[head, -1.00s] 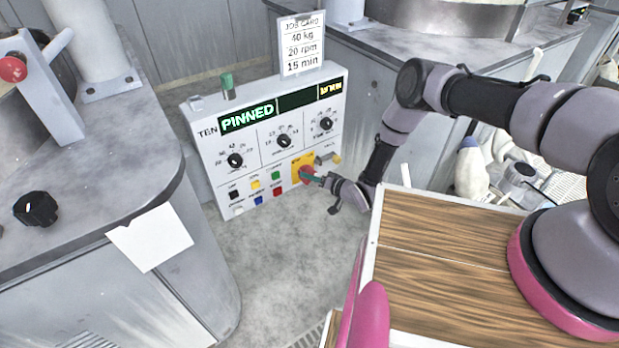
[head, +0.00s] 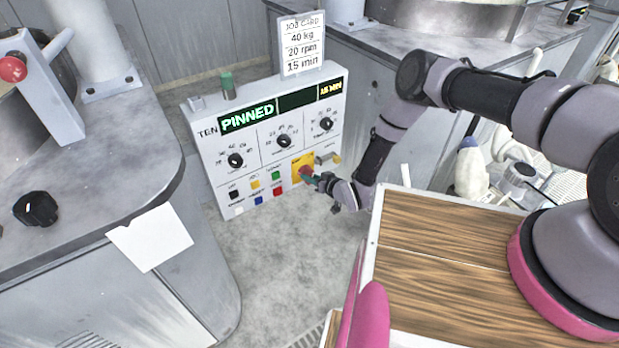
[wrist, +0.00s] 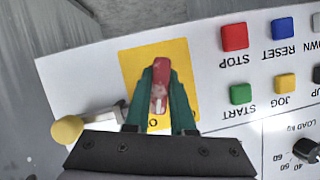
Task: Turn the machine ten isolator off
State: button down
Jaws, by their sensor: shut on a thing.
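The panel marked TEN (head: 210,165) stands upright on the floor between two machines. Its isolator is a red handle (head: 306,171) on a yellow plate (head: 299,160) at the panel's lower right. In the wrist view the red handle (wrist: 160,86) stands nearly upright in the picture on the yellow plate (wrist: 133,65), with an "O" mark below it. My gripper (head: 313,180) reaches the handle from the right. Its green fingers (wrist: 160,92) are shut on the handle, one on each side. The fingers hide parts of the plate and any other mark there.
A yellow-tipped metal part (wrist: 68,130) sticks out beside the isolator plate. Stop, start, jog and reset buttons (wrist: 241,93) are close on the other side. Three dials (head: 283,141) and a lit "PINNED" display (head: 248,117) are above. A job card (head: 302,45) stands on top.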

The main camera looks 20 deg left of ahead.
jog(key=n+t+h, duration=0.2)
jog(key=n, duration=0.2)
jog(key=n+t+h, duration=0.1)
jog(key=n+t, duration=0.1)
jog(key=n, duration=0.2)
jog(key=shift+t, duration=0.4)
jog(key=shift+n, duration=0.3)
dwell(0.4)
jog(key=c, duration=0.8)
grip_release()
jog(key=shift+o, duration=0.2)
jog(key=shift+d, duration=0.1)
